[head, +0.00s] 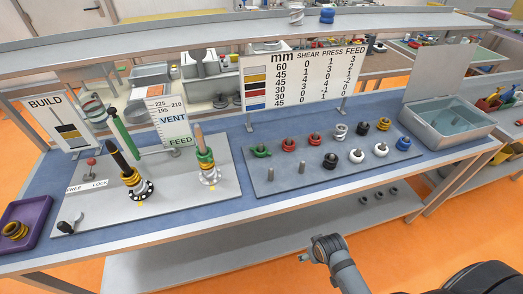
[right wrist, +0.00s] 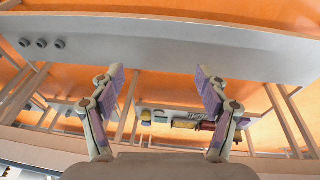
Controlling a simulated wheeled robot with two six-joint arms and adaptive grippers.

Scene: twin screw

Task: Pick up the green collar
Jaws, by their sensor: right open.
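A green collar (head: 261,151) sits at the left end of the back row on the grey peg board (head: 330,175). More green (head: 205,157) shows on the right-hand post of the left board, above yellow and silver parts. My right gripper (right wrist: 160,80) is open, with nothing between its fingers in the right wrist view. In the head view my right arm comes in from the bottom right, in front of the bench and well away from the green collar. The collar cannot be made out in the right wrist view. My left gripper is not in view.
Red, silver, black, yellow, white and blue collars share the peg board. A grey open bin (head: 447,127) stands to its right. A purple tray (head: 27,225) is at the far left. A lower shelf (head: 270,240) runs under the bench. A sign (head: 300,78) stands behind the board.

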